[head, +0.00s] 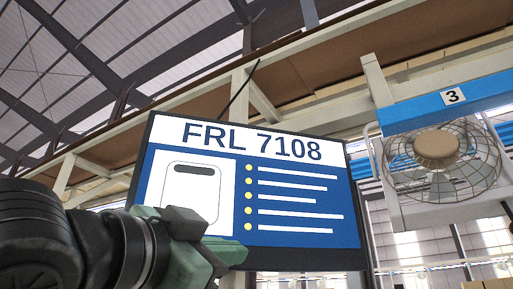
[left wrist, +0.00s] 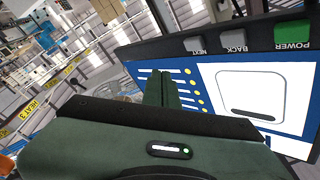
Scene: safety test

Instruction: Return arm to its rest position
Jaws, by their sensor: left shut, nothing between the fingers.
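My left arm comes in from the lower left in the head view, dark with a green gripper. The left gripper (head: 236,252) is shut and empty, in front of the lower left of a display screen (head: 295,220). Its closed green fingers (left wrist: 164,88) point away at the middle of the left wrist view, with the screen (left wrist: 208,90) beyond and to the right. I cannot tell whether they touch it. My right gripper is not in view.
The screen reads FRL 7108. In the left wrist view its edge carries a green POWER button (left wrist: 292,34) and grey BACK (left wrist: 234,40) and NEXT (left wrist: 191,46) buttons, upside down.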

